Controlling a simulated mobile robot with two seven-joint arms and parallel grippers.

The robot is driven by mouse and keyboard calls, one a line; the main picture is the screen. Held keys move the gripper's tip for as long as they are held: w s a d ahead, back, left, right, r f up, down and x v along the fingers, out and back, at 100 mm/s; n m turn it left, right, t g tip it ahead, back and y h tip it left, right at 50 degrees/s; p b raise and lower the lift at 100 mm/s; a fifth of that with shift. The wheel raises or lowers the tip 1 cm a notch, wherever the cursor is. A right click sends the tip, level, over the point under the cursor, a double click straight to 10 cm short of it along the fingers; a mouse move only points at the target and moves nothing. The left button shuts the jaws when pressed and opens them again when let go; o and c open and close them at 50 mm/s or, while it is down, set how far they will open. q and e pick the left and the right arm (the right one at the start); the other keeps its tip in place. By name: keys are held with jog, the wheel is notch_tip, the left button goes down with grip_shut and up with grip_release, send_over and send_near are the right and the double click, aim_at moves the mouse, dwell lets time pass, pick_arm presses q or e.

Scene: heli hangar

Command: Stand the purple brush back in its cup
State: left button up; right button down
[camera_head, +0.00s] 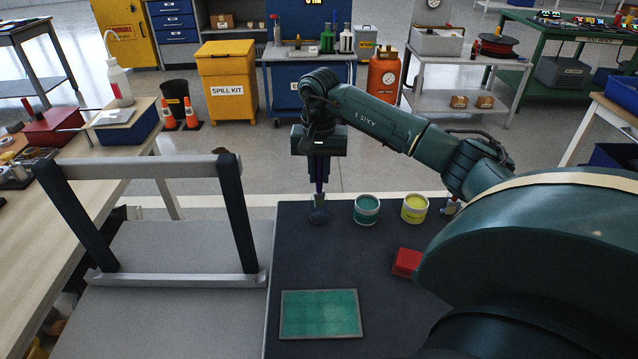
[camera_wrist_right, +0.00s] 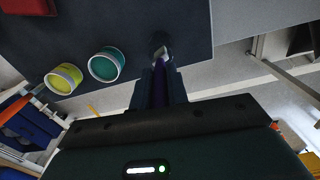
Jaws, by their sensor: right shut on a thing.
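My right gripper (camera_head: 319,185) points down over the far left part of the dark tabletop (camera_head: 390,300). It is shut on the purple brush, whose purple handle (camera_wrist_right: 158,85) shows between the fingers in the right wrist view. A dark rounded end (camera_head: 319,215) shows just below the fingertips; whether it touches the tabletop is unclear. A teal cup (camera_head: 367,212) and a yellow cup (camera_head: 414,210) stand to the right of the gripper, apart from it. They also show in the wrist view, teal (camera_wrist_right: 106,66) and yellow (camera_wrist_right: 63,79). Which cup is the brush's own, I cannot tell. My left gripper is out of view.
A red block (camera_head: 406,262) and a green panel (camera_head: 320,314) lie nearer on the tabletop. Bare tabletop lies between the cups and the panel.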

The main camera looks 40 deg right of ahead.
aim_at(319, 192)
notch_tip(319, 192, down, 3)
jog(key=shift+f, duration=0.15)
jog(key=shift+f, duration=0.2)
jog(key=c, duration=1.6)
grip_release()
jog(key=shift+o, duration=1.2)
jog(key=shift+r, duration=0.2)
notch_tip(319, 192, up, 12)
